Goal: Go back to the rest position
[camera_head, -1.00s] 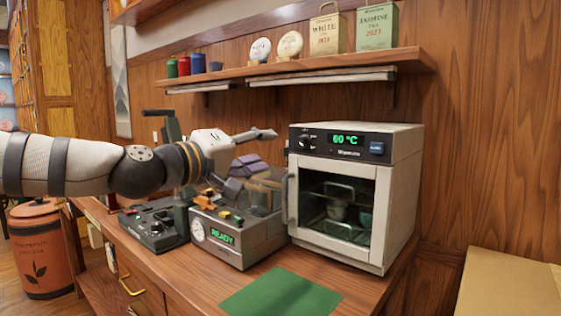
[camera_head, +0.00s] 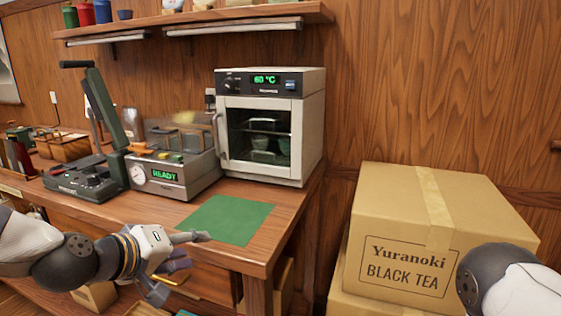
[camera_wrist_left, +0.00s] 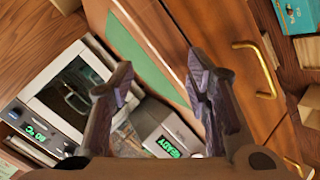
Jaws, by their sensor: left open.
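My left gripper (camera_head: 182,262) is open and empty in the head view, low in front of the counter, near the left side of the green mat (camera_head: 228,220). In the left wrist view its two fingers (camera_wrist_left: 160,66) are spread apart with nothing between them. Part of my right arm shows at the right edge of the head view, but its gripper is out of frame.
The oven (camera_head: 268,125) reads 60 °C, door shut. The grey machine (camera_head: 178,170) shows READY beside a dark press (camera_head: 85,180). Cardboard boxes (camera_head: 400,255) stand at right. A drawer handle (camera_wrist_left: 258,62) is close in the wrist view. The mat is bare.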

